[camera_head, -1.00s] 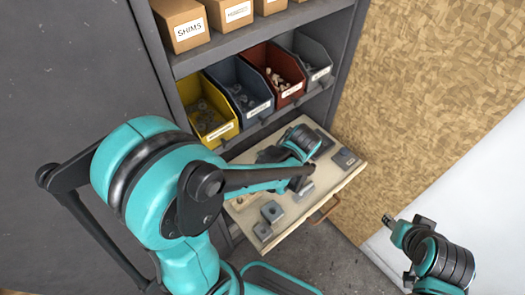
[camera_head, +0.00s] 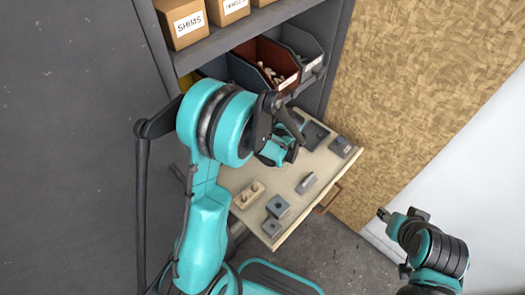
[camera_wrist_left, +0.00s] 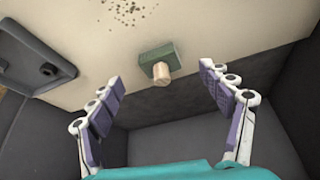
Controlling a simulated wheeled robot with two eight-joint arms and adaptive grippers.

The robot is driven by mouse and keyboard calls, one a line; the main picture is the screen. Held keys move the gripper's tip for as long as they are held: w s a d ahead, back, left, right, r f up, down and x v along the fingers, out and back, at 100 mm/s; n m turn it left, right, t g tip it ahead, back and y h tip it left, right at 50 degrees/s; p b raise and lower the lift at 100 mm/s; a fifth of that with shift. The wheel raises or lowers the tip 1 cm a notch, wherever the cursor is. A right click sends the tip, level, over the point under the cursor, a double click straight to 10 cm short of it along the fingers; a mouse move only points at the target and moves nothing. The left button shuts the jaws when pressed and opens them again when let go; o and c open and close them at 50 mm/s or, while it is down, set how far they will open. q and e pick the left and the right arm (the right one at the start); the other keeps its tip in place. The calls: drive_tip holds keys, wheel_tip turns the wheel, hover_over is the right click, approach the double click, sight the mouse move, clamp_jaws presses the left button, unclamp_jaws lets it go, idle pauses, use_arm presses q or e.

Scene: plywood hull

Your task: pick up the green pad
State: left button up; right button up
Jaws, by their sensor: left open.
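The green pad (camera_wrist_left: 161,62) shows in the left wrist view as a small green block with a pale wooden knob (camera_wrist_left: 161,76) on its near side. It lies on the pale board of the pulled-out drawer. My left gripper (camera_wrist_left: 161,80) is open, with one finger on each side of the pad and clear space on both sides. In the head view my left arm reaches over the drawer, and I cannot make out the pad there. My right gripper (camera_head: 384,214) is at the lower right, away from the drawer, and its jaws are too small to read.
The drawer (camera_head: 232,178) holds a wooden block with two pegs (camera_head: 247,194), grey blocks (camera_head: 277,206), a grey bar (camera_head: 306,183) and a dark piece (camera_head: 341,146). A dark tray (camera_wrist_left: 35,58) lies left of the pad in the wrist view. Bins (camera_head: 268,62) stand above.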

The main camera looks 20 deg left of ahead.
use_arm(q)
drive_tip(key=shift+w+a, duration=0.4)
drive_tip(key=shift+a, duration=0.35)
drive_tip(key=b+x, duration=0.2)
drive_tip(key=x, duration=0.3)
drive_tip(key=shift+w, duration=0.1)
drive_tip(key=shift+c, duration=0.6)
drive_tip(key=c, duration=1)
